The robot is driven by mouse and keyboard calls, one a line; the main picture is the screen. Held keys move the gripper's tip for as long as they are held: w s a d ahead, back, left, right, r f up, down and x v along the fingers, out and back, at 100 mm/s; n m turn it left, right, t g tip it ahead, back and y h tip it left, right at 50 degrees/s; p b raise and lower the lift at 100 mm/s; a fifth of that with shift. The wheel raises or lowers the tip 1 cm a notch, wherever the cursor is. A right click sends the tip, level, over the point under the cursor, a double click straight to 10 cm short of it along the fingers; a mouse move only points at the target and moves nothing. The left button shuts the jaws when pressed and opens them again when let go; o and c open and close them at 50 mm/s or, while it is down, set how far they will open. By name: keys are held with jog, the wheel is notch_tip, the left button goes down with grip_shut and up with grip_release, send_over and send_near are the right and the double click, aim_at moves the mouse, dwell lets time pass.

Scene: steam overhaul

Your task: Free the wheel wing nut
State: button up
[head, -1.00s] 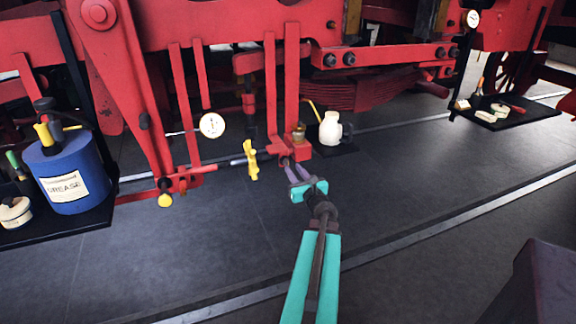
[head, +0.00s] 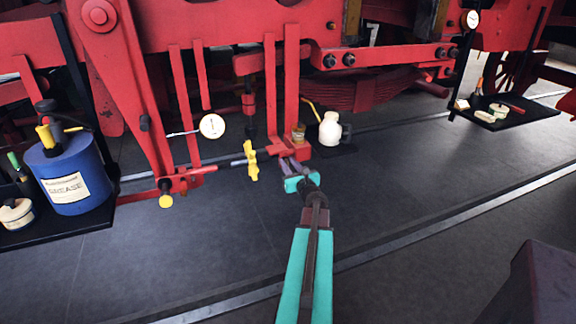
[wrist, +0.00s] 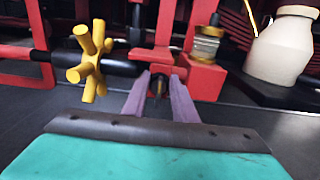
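The wheel wing nut (head: 250,160) is yellow, with several stubby arms around a hub. It sits on a dark horizontal rod below the red frame. In the wrist view the wing nut (wrist: 88,62) is left of my fingers, apart from them. My gripper (head: 286,164) has two purple fingers on a teal body. In the wrist view my gripper (wrist: 158,82) is open, with its fingertips in front of a red block. A small dark pointed piece shows between the fingers; I cannot tell if they touch it.
A red block (wrist: 205,78) with a brass-and-glass cup (wrist: 207,43) stands just beyond my fingers. A cream jug (head: 331,129) is to the right. The floor in front is clear.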

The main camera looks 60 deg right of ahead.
grip_shut()
jog(key=shift+a+f, duration=0.1)
jog(key=shift+a, duration=0.05)
